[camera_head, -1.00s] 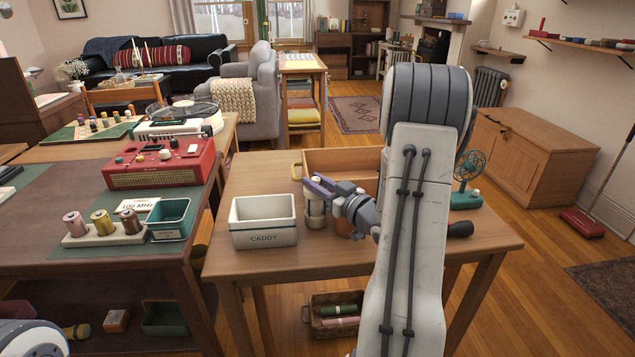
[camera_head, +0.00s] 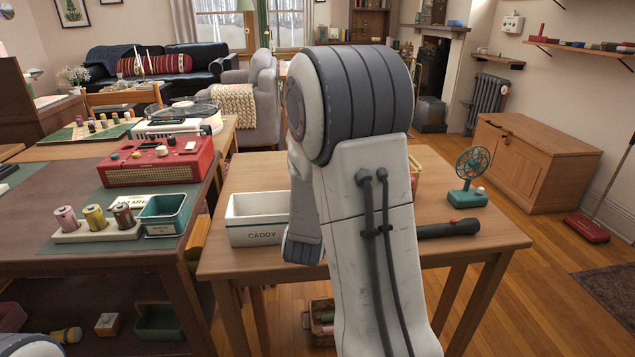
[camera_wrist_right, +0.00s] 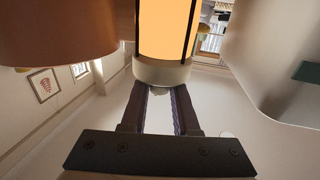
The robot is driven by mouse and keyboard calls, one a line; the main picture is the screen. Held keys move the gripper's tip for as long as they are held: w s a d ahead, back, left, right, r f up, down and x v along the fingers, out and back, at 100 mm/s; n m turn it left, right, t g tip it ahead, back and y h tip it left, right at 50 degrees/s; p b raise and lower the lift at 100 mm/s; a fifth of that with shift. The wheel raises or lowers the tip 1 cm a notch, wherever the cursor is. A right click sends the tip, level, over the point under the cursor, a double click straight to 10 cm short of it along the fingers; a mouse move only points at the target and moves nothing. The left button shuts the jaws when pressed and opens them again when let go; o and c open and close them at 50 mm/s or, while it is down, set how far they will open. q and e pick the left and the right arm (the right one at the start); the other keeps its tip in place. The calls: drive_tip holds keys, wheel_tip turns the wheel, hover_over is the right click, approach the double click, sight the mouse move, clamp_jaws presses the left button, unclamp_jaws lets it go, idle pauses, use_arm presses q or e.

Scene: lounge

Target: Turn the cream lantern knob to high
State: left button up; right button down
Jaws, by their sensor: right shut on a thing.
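The cream lantern (camera_wrist_right: 162,72) fills the top middle of the right wrist view, with a cream band and a glowing amber pane (camera_wrist_right: 165,30). My right gripper (camera_wrist_right: 161,92) has its two dark fingers reaching up to this cream band. They are shut on a small pale piece at the band, apparently the knob (camera_wrist_right: 160,93), mostly hidden between the fingertips. Its setting cannot be read. In the head view my right arm covers the lantern and the right gripper. My left gripper is out of view.
A white caddy (camera_head: 255,236) stands on the wooden table (camera_head: 240,267), left of my right arm. A red radio (camera_head: 158,163) is on the left table.

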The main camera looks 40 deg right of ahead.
drive_tip(key=m+g+h+p, duration=0.1)
drive_tip(key=m+g+h, duration=0.1)
drive_tip(key=g, duration=0.1)
drive_tip(key=shift+w+a+r+m+h, duration=0.1)
drive_tip(key=shift+m+h, duration=0.3)
drive_tip(key=shift+m+g+h+p, duration=0.65)
drive_tip(key=shift+m+g+h, duration=0.4)
drive_tip(key=shift+g, duration=0.85)
drive_tip(key=c, duration=0.7)
unclamp_jaws()
drive_tip(key=shift+o, duration=0.2)
drive_tip(key=p+v, duration=0.1)
drive_tip(key=v, duration=0.8)
drive_tip(key=shift+s+a, duration=0.4)
drive_tip(key=shift+a, duration=0.1)
